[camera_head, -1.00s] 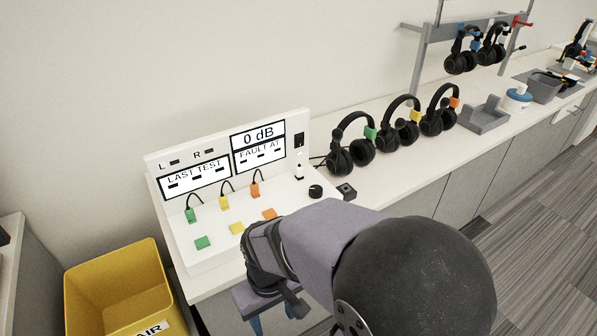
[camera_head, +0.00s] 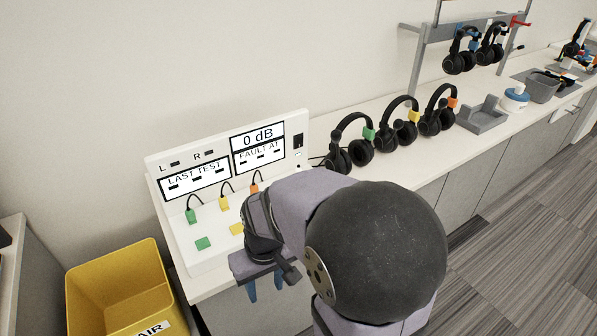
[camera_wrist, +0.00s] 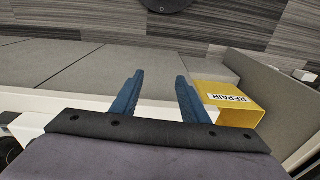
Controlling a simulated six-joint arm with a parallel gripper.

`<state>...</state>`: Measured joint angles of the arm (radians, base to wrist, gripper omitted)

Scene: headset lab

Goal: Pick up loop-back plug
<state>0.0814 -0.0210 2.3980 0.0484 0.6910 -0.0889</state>
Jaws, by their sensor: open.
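I cannot single out the loop-back plug for sure. The white tester (camera_head: 207,257) carries green (camera_head: 191,216), yellow (camera_head: 224,203) and orange (camera_head: 254,188) plugs on short black leads. My gripper (camera_head: 266,286) points down in front of the tester and bench edge. In the wrist view my gripper (camera_wrist: 159,76) has its two blue fingers apart, with nothing between them but the cabinet fronts and floor beyond.
A yellow repair bin (camera_head: 118,290) stands at lower left; it also shows in the wrist view (camera_wrist: 232,103). Headsets (camera_head: 350,145) with coloured tags stand along the bench right of the tester, then a grey cradle (camera_head: 482,118). My arm covers the tester's right front.

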